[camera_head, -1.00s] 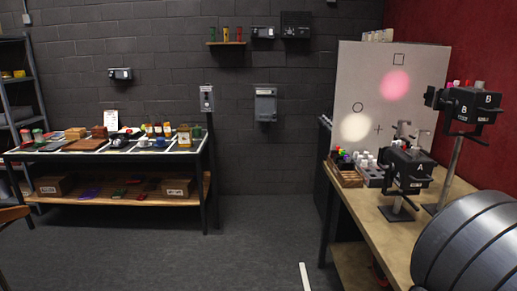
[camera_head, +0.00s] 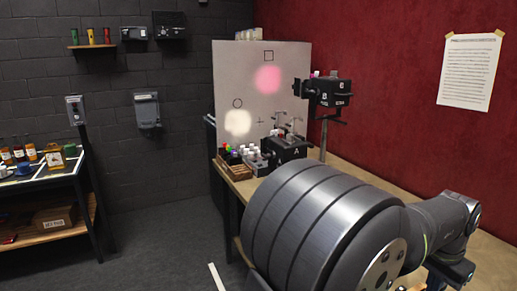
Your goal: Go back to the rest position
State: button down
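My gripper is not in view; a large ribbed dark-grey part of my arm fills the lower middle and right of the head view, with more links behind it. A wooden workbench (camera_head: 345,174) runs along the red wall. On it stand a black box marked A (camera_head: 285,149) and, higher on a post, a black box with a white mark (camera_head: 328,92). Behind them a pale board (camera_head: 230,70) shows a pink light spot (camera_head: 268,80), a whitish light spot (camera_head: 238,122) and small drawn shapes. My arm hides much of the bench's near part.
A wooden rack (camera_head: 235,171) of small coloured items sits by the board. A table (camera_head: 35,185) with bottles stands at the left. A grey box (camera_head: 147,108) and a shelf (camera_head: 92,46) hang on the dark wall. The floor (camera_head: 150,215) between is clear.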

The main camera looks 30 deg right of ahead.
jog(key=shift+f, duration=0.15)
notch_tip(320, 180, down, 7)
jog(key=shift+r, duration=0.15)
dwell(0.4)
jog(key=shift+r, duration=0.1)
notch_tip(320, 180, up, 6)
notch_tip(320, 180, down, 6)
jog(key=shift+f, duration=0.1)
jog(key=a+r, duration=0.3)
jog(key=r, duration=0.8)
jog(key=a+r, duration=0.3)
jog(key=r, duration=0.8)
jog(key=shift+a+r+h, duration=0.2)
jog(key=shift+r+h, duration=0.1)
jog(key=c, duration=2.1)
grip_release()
